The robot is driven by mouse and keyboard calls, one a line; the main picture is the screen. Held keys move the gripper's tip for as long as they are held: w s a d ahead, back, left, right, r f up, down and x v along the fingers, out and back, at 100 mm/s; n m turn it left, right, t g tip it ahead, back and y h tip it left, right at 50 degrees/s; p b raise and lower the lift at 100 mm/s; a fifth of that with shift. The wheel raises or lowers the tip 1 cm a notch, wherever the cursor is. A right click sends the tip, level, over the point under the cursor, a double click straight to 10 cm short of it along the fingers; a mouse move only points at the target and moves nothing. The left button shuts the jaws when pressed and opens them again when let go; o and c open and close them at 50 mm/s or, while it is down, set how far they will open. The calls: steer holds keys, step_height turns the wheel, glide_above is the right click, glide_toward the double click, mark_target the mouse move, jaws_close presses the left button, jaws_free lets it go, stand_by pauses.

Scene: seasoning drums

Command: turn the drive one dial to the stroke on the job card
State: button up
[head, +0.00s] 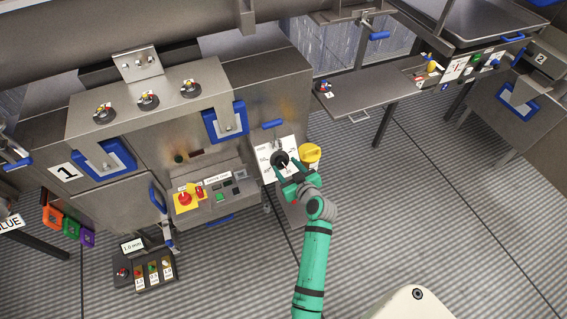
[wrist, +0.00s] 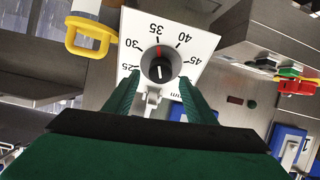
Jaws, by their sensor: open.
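The dial is a black round knob (head: 279,158) on a white numbered plate (head: 264,168) on the front of the steel machine. In the wrist view the knob (wrist: 160,72) has a red mark at its top, pointing about at 35, and a short white line. The plate (wrist: 205,45) reads 25, 30, 35, 40 and 45 around it. My gripper (head: 287,181) is open in front of the dial. In the wrist view its green fingers (wrist: 157,85) stand to either side of the knob's lower part; I cannot tell if they touch it. I cannot make out a job card.
A yellow handle (head: 310,153) is close right of the plate. A panel with a red button (head: 185,199) on yellow is to the left. A box with a 1.0 mm display (head: 132,246) stands lower left. The floor on the right is open.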

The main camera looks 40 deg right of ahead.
mark_target(282, 163)
steer(key=shift+x, duration=1.65)
steer(key=c, duration=1)
steer(key=shift+c, duration=0.2)
